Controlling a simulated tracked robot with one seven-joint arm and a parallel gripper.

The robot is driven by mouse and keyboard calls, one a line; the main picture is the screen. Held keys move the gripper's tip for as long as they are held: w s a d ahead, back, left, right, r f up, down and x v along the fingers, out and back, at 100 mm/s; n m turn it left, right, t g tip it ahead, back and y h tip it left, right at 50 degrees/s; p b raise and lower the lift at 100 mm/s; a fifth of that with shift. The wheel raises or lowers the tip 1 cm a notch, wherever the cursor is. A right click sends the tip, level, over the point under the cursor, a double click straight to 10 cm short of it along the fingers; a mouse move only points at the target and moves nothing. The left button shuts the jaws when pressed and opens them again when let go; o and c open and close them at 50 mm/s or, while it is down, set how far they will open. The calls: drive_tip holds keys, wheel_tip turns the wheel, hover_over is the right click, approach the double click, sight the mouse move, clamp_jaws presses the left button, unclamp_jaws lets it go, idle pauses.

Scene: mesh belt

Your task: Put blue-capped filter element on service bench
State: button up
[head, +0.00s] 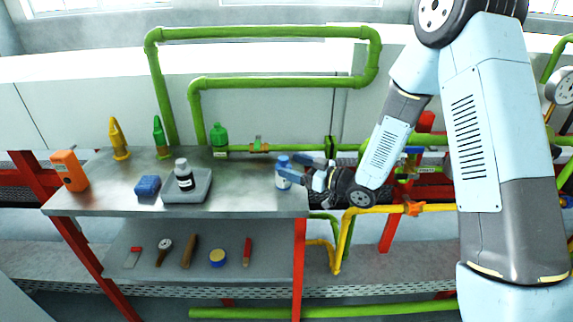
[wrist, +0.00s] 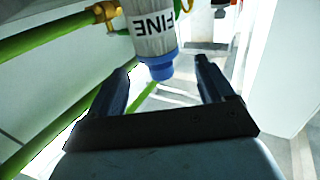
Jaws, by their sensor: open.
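The blue-capped filter element (head: 283,180) is a small white cylinder with a blue cap. It appears upright at the right end of the grey service bench (head: 240,199), and its base seems to meet the bench top. My gripper (head: 299,170) comes from the right, roughly level, with its dark fingers open at the filter element. In the wrist view the filter element (wrist: 155,35), printed "FINE", is in the gap by the fingertips of my gripper (wrist: 167,68). Clear space shows between its cap and each finger.
A grey tray (head: 200,193) with a dark-labelled bottle (head: 184,175) stands mid-bench, beside a blue block (head: 147,186). Green pipes (head: 270,82) rise behind; a yellow pipe (head: 345,238) runs right.

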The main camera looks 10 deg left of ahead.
drive_tip(key=v, duration=0.8)
drive_tip(key=shift+d, duration=0.2)
drive_tip(key=shift+s, duration=0.1)
